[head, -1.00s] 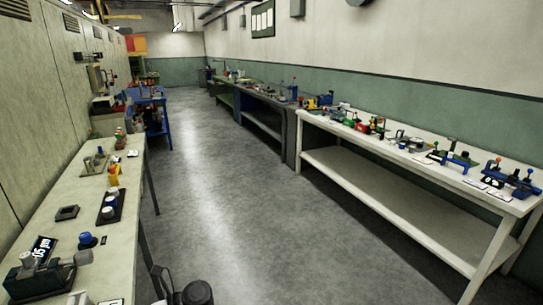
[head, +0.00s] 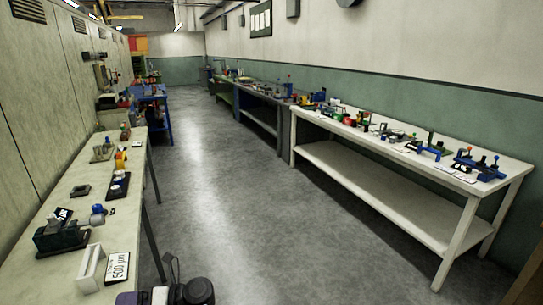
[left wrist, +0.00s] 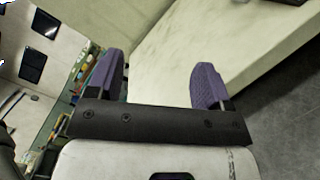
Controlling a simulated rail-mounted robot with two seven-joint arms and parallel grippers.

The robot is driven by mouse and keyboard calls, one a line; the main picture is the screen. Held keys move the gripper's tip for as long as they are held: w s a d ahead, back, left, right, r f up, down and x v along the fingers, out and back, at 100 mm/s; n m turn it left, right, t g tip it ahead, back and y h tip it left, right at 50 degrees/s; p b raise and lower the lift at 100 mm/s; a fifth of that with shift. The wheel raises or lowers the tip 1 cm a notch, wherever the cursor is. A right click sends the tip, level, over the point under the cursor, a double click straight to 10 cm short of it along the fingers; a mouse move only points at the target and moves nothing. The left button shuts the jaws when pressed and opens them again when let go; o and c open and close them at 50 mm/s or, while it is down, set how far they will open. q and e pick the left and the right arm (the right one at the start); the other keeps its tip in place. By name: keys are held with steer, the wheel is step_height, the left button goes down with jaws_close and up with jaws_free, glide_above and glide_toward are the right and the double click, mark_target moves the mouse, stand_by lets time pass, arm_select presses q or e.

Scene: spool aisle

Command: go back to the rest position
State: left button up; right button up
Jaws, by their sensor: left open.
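My left gripper (left wrist: 158,84) shows in the left wrist view with its two purple fingers well apart and nothing between them. In the head view, part of my left gripper and dark wrist (head: 160,295) shows at the bottom edge, beside the near end of the left bench (head: 68,207). Its fingertips are mostly cut off there. In the left wrist view a pale surface (left wrist: 190,50) lies beyond the fingers. My right gripper is in neither view.
On the left bench stand a dark fixture (head: 62,236), a white open holder (head: 91,268) and a card marked 500 (head: 118,267). A white bench (head: 395,213) with several small devices lines the right wall. The grey aisle floor (head: 235,185) between is clear.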

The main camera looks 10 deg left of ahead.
arm_select(q)
steer(key=w+d+r+m+t+h, duration=0.1)
steer(key=w+r+m+t, duration=0.3)
steer(key=w+m+t, duration=0.45)
steer(key=w+d+r+m+t, duration=0.1)
steer(key=w+r+m+t, duration=0.4)
steer(key=m+t, duration=0.5)
steer(key=s+d+r+m+t+h, duration=0.1)
steer(key=d+r+m+t+h, duration=0.65)
steer(key=m+h, duration=1.05)
steer(key=s+d+f+m+g+p, duration=0.35)
steer(key=s+f+g, duration=0.35)
steer(key=s, duration=0.8)
steer(key=s+d+f+m+g+y+p, duration=0.1)
steer(key=s+d+f+m+g+p, duration=0.2)
steer(key=s+f, duration=1)
steer(key=s+d+f+m+g+p, duration=0.2)
steer(key=s+f+m+g+p, duration=0.4)
steer(key=s, duration=1.2)
step_height(320, 180, up, 38)
steer(key=n+p, duration=0.1)
steer(key=p, duration=3.4)
steer(key=shift+w+g, duration=0.3)
steer(key=shift+g, duration=0.1)
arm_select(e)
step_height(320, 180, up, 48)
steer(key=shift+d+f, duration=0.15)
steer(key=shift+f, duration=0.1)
